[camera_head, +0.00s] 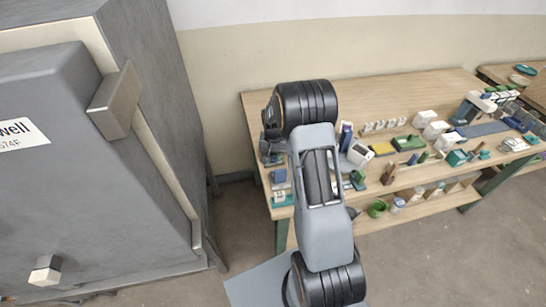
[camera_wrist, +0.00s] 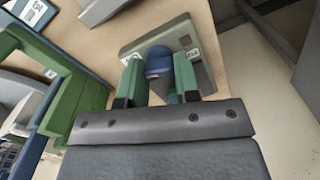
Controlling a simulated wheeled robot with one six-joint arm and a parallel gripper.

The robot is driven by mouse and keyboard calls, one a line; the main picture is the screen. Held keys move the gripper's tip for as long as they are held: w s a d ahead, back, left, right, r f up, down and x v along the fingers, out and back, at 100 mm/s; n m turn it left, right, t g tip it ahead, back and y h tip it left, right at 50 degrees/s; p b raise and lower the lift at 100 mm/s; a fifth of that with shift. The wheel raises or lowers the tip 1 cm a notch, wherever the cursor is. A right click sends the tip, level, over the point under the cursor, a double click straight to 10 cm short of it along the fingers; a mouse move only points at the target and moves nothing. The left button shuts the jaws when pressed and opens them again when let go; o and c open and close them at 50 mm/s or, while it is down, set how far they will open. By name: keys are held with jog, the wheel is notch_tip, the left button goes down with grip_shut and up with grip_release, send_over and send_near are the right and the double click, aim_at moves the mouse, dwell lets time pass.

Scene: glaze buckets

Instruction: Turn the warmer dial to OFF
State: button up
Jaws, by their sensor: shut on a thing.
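In the wrist view, the warmer's control box (camera_wrist: 147,42) is a grey-beige block on the wooden bench top. Its blue dial (camera_wrist: 159,61) stands between the green fingers of my gripper (camera_wrist: 160,68). The gripper is shut on the dial, one finger on each side. Small white labels lie beside the dial, partly covered by the fingers and too small to read, so I cannot tell the dial's setting. In the head view my own arm hides the gripper, and I cannot make out the dial there.
In the head view, the wooden workbench (camera_head: 410,86) holds many small items, with a lower shelf beneath. A large grey kiln-like cabinet (camera_head: 60,150) stands at left. In the wrist view, a green frame-like object (camera_wrist: 85,108) is close on the left; bare bench lies right of the box.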

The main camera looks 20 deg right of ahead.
jog(key=shift+m, duration=0.6)
jog(key=o, duration=0.9)
notch_tip(320, 180, up, 14)
jog(key=shift+f+b, duration=0.1)
jog(key=shift+b, duration=0.6)
